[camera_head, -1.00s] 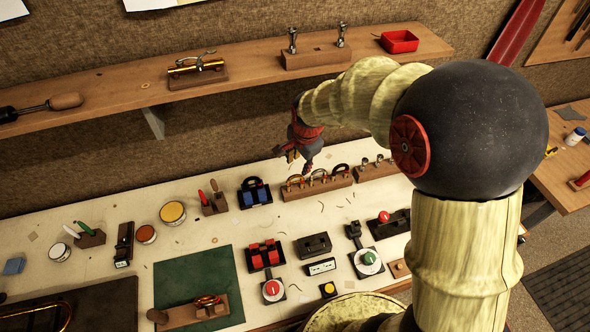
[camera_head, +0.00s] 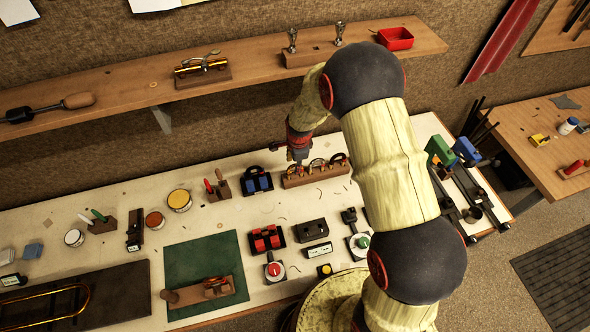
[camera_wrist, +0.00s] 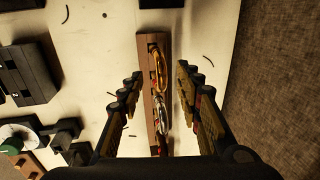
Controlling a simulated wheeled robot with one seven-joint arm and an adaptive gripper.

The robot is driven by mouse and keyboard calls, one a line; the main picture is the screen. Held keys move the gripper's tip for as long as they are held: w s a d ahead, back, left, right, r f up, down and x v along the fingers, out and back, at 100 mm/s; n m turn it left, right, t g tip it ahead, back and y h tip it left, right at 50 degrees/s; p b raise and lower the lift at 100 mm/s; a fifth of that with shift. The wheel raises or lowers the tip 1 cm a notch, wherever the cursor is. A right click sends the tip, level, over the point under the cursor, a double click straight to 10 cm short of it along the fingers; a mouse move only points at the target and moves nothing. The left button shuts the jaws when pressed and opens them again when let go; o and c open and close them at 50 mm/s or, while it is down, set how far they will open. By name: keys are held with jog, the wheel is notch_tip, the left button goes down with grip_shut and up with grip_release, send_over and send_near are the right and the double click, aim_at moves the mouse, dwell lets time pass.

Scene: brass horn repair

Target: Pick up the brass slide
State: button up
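A wooden rack (camera_head: 318,177) on the bench holds a row of small looped slides. In the wrist view, a brass slide (camera_wrist: 159,68) stands toward the top of the rack, with a silver-looking slide (camera_wrist: 161,115) below it. My gripper (camera_wrist: 160,74) is open, its two fingers apart on either side of the rack and touching nothing that I can see. In the head view, my gripper (camera_head: 298,153) hangs over the left end of the rack, partly covering the slide there. The lower part of the rack is dim between the fingers in the wrist view.
A black holder with blue pieces (camera_head: 257,182) stands left of the rack. A black block (camera_head: 311,230) and a red-topped holder (camera_head: 267,240) are in front. The shelf (camera_head: 130,99) runs behind and above. A larger brass loop (camera_head: 75,303) lies on a dark mat.

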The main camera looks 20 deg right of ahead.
jog(key=shift+w+f, duration=0.2)
jog(key=shift+f, duration=0.65)
grip_shut()
